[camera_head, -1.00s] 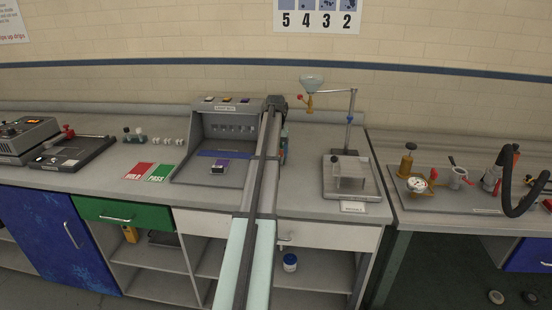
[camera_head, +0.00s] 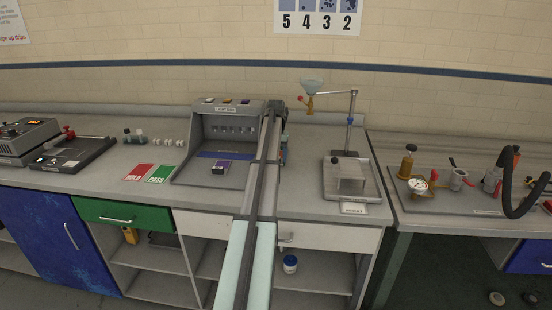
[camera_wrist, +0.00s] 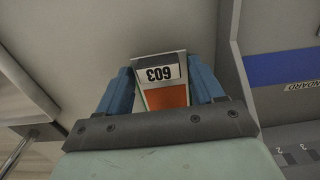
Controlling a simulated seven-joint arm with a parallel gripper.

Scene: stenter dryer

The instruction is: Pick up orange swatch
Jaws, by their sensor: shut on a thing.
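The orange swatch (camera_wrist: 165,98) has a pale card end labelled 603, which reads upside down in the wrist view. My gripper (camera_wrist: 163,76) has its two blue fingers closed on either side of the swatch and holds it. In the head view my arm reaches over the counter along the right side of the light box (camera_head: 184,172). There the arm hides the swatch and most of the gripper.
Some counter between is free.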

